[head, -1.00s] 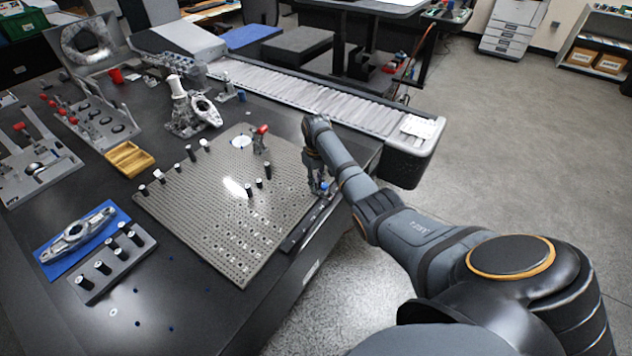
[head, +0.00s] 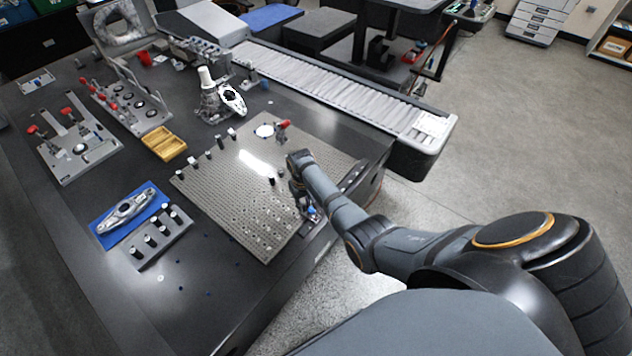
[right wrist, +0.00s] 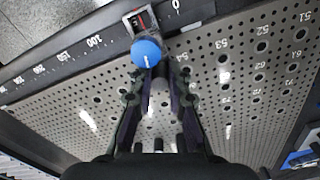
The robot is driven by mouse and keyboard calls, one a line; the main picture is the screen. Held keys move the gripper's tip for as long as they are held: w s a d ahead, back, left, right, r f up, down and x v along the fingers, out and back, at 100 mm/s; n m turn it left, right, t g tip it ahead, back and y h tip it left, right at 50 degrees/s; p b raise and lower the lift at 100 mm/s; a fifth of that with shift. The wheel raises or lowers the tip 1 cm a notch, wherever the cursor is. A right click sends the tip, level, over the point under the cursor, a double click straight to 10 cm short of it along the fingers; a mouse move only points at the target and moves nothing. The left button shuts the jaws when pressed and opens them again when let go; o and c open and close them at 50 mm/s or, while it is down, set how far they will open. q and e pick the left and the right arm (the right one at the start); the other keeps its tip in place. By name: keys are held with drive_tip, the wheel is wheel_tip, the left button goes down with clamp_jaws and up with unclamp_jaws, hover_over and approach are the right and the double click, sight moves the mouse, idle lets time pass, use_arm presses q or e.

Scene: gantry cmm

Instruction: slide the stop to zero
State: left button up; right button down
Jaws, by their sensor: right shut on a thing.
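The stop (right wrist: 140,22) is a small slider with a red mark window and a round blue knob (right wrist: 147,52). It sits on a dark rail (right wrist: 24,78) with a white scale, between the 0 mark (right wrist: 175,4) and the 100 mark (right wrist: 93,40). In the head view the blue knob (head: 312,210) shows small at the right edge of the perforated plate. My right gripper (head: 305,205) is down at this knob. In the right wrist view its fingers (right wrist: 156,80) are closed in around the knob, which hides their contact partly. My left gripper is not in view.
The perforated plate (head: 235,205) lies beside the rail, with black pins and a red-handled clamp (head: 283,126) on it. A roller conveyor (head: 330,85) runs behind. A yellow tray (head: 164,143) and a blue mat (head: 104,236) lie to the left. Open floor lies to the right.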

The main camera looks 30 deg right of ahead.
drive_tip(key=a, duration=0.1)
drive_tip(key=s+a+p, duration=0.1)
drive_tip(key=a, duration=0.1)
drive_tip(key=shift+s+a+r, duration=0.15)
drive_tip(key=shift+a, duration=0.15)
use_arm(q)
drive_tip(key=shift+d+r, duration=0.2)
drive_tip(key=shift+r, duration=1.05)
use_arm(e)
drive_tip(key=shift+a+f, duration=0.15)
drive_tip(key=shift+f, duration=0.05)
drive_tip(key=shift+s, duration=0.1)
drive_tip(key=c, duration=1.3)
unclamp_jaws()
drive_tip(key=shift+a, duration=0.15)
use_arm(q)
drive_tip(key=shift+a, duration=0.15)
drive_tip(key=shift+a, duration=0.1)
use_arm(e)
drive_tip(key=shift+r, duration=0.3)
wheel_tip(320, 180, up, 12)
drive_tip(key=shift+f, duration=0.25)
